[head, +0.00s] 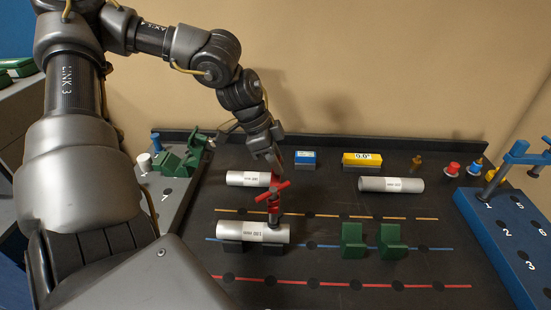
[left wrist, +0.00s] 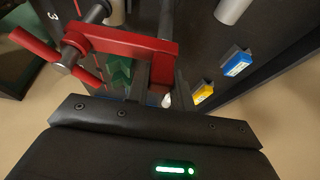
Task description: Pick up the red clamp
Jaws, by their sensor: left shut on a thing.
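The red clamp (head: 273,192) has a red frame, red handle and grey screw. In the head view it hangs below my left gripper (head: 272,158), its lower end overlapping the right part of a labelled silver tube (head: 235,231). I cannot tell whether it touches the tube. In the left wrist view the clamp (left wrist: 122,42) fills the upper left, and my left gripper (left wrist: 152,75) is shut on its red frame. My right gripper is in neither view.
Green blocks (head: 352,241) stand right of the front tube. Two more silver tubes lie behind, one at right (head: 391,184). A blue box (head: 305,157) and yellow gauge box (head: 361,159) stand at the back. A blue numbered rack (head: 508,220) borders the right.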

